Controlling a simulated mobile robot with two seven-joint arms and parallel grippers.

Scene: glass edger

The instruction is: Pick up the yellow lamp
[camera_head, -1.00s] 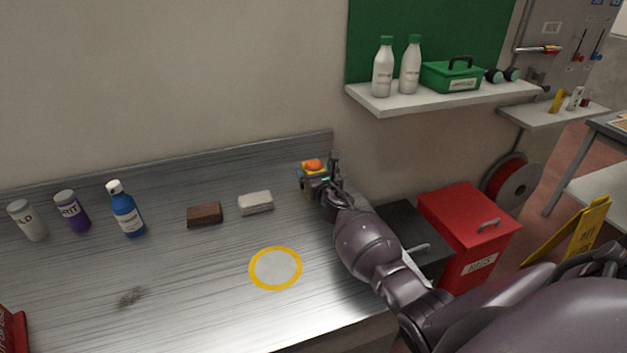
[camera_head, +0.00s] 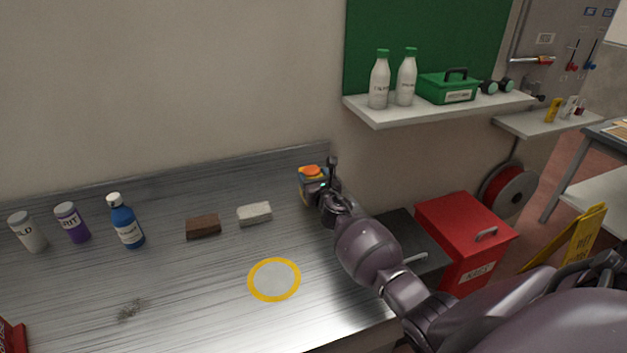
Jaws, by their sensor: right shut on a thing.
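The yellow lamp (camera_head: 312,171) has a blocky body with an orange top. It is at the back right corner of the metal bench (camera_head: 190,280). My right gripper (camera_head: 325,185) reaches in from the right and is shut on the lamp. The gripper hides the lamp's right side. I cannot tell whether the lamp's base touches the bench. My left gripper is not in view.
A white block (camera_head: 254,214), a brown block (camera_head: 203,227) and a blue bottle (camera_head: 126,222) stand left of the lamp. A yellow ring marking (camera_head: 274,279) lies in front. A shelf (camera_head: 440,108) with bottles hangs at right, above a red bin (camera_head: 465,240).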

